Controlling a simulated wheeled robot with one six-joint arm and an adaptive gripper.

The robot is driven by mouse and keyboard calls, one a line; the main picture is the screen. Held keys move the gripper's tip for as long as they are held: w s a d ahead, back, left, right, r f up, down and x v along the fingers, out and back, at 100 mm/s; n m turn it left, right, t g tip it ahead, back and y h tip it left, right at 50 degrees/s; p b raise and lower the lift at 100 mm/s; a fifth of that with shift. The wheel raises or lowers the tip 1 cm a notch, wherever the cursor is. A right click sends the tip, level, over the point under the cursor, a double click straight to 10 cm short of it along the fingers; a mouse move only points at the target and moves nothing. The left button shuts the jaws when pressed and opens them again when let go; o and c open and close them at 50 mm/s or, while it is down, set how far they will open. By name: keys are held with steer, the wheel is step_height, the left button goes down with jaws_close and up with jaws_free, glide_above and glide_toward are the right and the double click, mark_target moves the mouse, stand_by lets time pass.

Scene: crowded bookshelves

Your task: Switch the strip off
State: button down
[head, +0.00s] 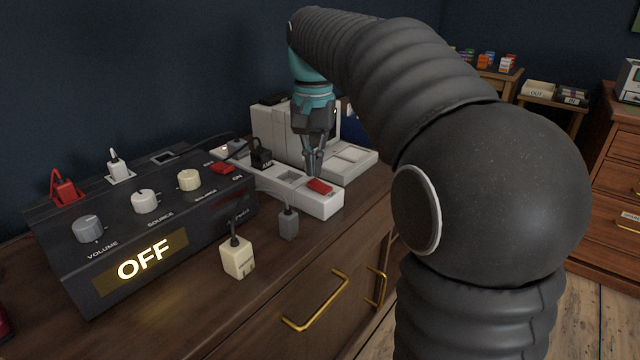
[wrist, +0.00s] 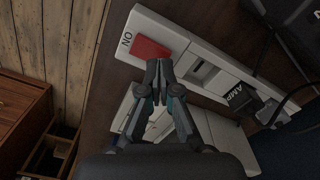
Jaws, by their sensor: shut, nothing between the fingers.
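The white power strip (head: 285,184) lies on the wooden cabinet top, right of the black amplifier. Its red rocker switch (head: 319,187) is at the strip's near right end. In the wrist view the red switch (wrist: 151,48) shows beside the printed word "ON". A black plug marked "AMP" (wrist: 240,97) sits in the strip. My gripper (head: 314,172) is shut and empty, with its tips just above the strip beside the switch. In the wrist view my fingertips (wrist: 160,66) are close to the switch's edge; I cannot tell whether they touch it.
The amplifier (head: 140,225) has a lit "OFF" display and its own red switch (head: 222,168). A cream plug (head: 238,258) and a grey plug (head: 288,222) lie in front of the strip. A pale device (head: 352,158) stands behind it. Brass handles (head: 318,303) stick out below.

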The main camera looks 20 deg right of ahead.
mark_target(316, 184)
steer(key=shift+f+b, duration=0.55)
steer(key=shift+f, duration=0.45)
stand_by(0.5)
steer(key=shift+r, duration=0.2)
step_height(316, 184, up, 7)
steer(key=p, duration=0.6)
steer(key=shift+f+p, duration=0.1)
steer(key=shift+p, duration=0.3)
steer(key=shift+s, duration=0.1)
steer(key=shift+s, duration=0.4)
steer(key=s+f+n+t, duration=0.2)
steer(key=s+f, duration=0.4)
steer(key=s, duration=0.5)
steer(key=s+f+n+t, duration=0.2)
steer(key=s+f, duration=0.4)
steer(key=s, duration=0.5)
steer(key=shift+f+n+t, duration=0.3)
steer(key=shift+n+t, duration=0.1)
steer(key=shift+t, duration=0.4)
